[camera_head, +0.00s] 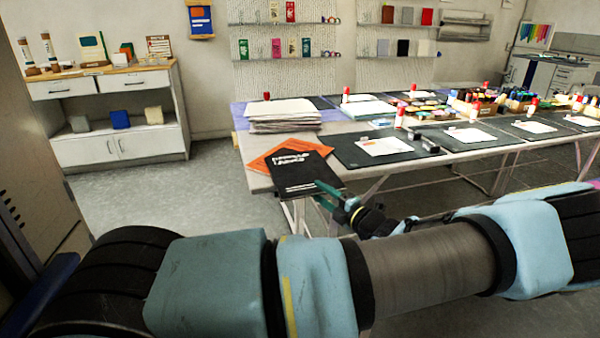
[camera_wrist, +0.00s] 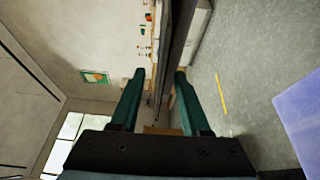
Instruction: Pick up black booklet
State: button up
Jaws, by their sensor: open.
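The black booklet (camera_head: 296,174) with white lettering lies on the front left corner of the table, partly over an orange sheet. Its near edge seems to stick out past the table edge. My gripper (camera_head: 322,194) is at the booklet's near right corner, with its teal fingers apart. In the wrist view my gripper (camera_wrist: 160,74) is open, and a thin dark edge, likely the booklet seen edge-on, runs between the two fingers. I cannot tell whether either finger touches it.
The orange sheet (camera_head: 262,158) and a paper stack (camera_head: 283,112) lie behind the booklet. Dark mats with white sheets (camera_head: 383,146) lie to its right. A white cabinet (camera_head: 120,148) stands at the left. The grey floor (camera_head: 205,190) left of the table is clear.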

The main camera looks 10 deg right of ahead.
aim_at(308, 183)
jog(key=shift+p+x, duration=0.7)
jog(key=shift+x, duration=2.35)
jog(key=shift+d, duration=0.1)
jog(key=shift+c, duration=0.3)
grip_shut()
